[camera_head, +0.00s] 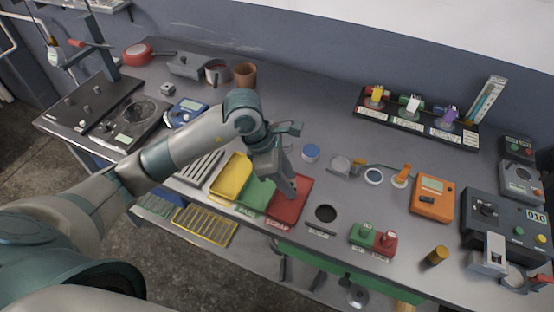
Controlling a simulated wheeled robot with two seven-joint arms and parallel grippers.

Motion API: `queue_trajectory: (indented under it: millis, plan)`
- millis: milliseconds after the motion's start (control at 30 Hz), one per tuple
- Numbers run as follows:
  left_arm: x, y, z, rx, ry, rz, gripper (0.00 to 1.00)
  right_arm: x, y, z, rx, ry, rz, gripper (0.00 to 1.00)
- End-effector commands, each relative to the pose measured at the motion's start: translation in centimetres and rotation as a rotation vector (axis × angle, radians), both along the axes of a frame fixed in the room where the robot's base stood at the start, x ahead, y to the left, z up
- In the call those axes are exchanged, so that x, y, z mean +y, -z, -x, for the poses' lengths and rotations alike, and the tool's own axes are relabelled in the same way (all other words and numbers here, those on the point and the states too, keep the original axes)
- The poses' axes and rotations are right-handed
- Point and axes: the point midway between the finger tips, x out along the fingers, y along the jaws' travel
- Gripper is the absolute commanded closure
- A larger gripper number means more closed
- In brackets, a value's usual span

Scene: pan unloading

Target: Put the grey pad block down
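My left gripper (287,190) reaches in from the left and points down over the red tray (302,190). Its fingers look close together, and the arm partly covers them. I cannot tell whether a grey pad block is between them, since anything grey there blends with the grey fingers. A small grey block (167,89) sits on the table at the back left, apart from the gripper; I cannot tell whether it is the pad block. My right gripper is not in view.
A yellow tray (230,178) and a green tray (256,193) lie left of the red tray. A round dark hole (325,214), a green and red button box (373,239) and an orange meter (432,198) stand to the right.

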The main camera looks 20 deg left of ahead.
Motion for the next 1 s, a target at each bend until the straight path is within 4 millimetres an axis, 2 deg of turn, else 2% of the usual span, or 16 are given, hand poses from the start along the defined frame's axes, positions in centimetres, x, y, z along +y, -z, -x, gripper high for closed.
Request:
queue_trajectory:
  millis: [167, 500, 700, 1000]
  plan:
    - [0.8, -1.7, 0.1, -0.007, -0.001, -0.001, 0.63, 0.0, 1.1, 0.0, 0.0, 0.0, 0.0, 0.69]
    - [2.8, -7.1, 0.9, -0.009, 0.0, -0.001, 0.63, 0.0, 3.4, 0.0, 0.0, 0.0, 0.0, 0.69]
    - [3.8, -9.6, 1.3, -0.005, 0.0, -0.001, 0.63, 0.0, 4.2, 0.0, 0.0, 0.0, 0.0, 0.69]
    - [4.3, -11.1, 1.6, -0.002, 0.0, 0.0, 0.63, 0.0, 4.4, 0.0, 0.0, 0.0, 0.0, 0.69]
